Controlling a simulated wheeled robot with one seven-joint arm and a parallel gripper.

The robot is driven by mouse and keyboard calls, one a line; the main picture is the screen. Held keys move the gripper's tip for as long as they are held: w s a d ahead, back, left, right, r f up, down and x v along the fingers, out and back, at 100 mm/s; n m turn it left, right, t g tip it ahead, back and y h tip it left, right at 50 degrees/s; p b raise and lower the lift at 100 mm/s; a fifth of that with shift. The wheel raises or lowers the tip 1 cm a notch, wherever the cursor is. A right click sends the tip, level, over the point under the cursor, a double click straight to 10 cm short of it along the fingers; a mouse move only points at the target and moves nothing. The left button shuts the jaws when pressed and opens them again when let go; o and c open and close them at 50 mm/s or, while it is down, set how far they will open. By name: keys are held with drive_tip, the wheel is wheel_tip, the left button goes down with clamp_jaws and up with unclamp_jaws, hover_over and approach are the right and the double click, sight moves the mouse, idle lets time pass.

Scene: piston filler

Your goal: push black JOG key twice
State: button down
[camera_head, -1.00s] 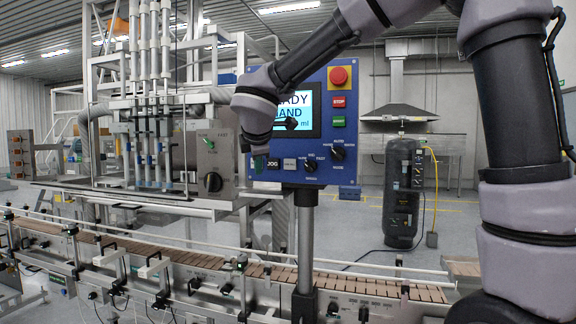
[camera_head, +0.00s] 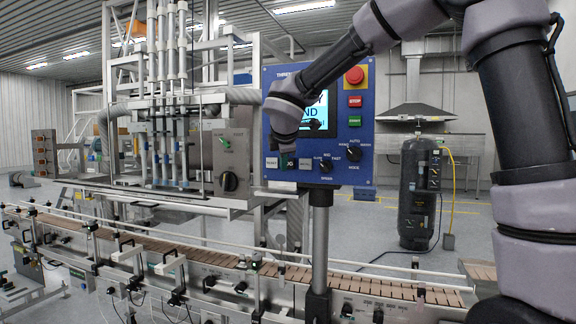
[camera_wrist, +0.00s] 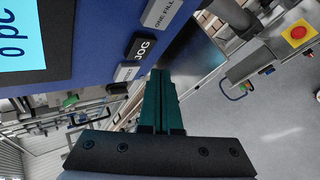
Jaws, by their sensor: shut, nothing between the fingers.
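The black JOG key (camera_wrist: 141,47) sits in a row on the blue control panel (camera_wrist: 95,75), between two pale keys. In the head view the JOG key (camera_head: 291,162) is partly covered by my gripper (camera_head: 282,154). In the wrist view my gripper (camera_wrist: 158,75) is shut and empty, its dark green fingers together. The fingertips appear just beside the JOG key's lower right edge. I cannot tell whether they touch it.
The pale ONE FILL key (camera_wrist: 159,13) and RESET key (camera_head: 271,162) flank JOG. Speed knob (camera_head: 326,164), mode knob (camera_head: 353,153), green START (camera_head: 355,120), red STOP (camera_head: 355,101) and the emergency stop (camera_head: 354,75) are on the panel. A conveyor (camera_head: 200,256) runs below.

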drive_tip(key=shift+w+d, duration=0.3)
drive_tip(key=shift+w, duration=0.55)
idle(1.5)
drive_tip(key=shift+w+d, duration=0.1)
drive_tip(key=shift+w, duration=0.25)
drive_tip(key=shift+w+d, duration=0.15)
drive_tip(key=shift+w, duration=0.3)
idle(0.5)
drive_tip(key=shift+s, duration=0.1)
drive_tip(key=shift+s+a, duration=0.25)
drive_tip(key=shift+s, duration=0.45)
drive_tip(key=s, duration=0.1)
drive_tip(key=s+a, duration=0.1)
drive_tip(key=s, duration=0.2)
drive_tip(key=shift+s+a, duration=0.35)
drive_tip(key=shift+s, duration=0.05)
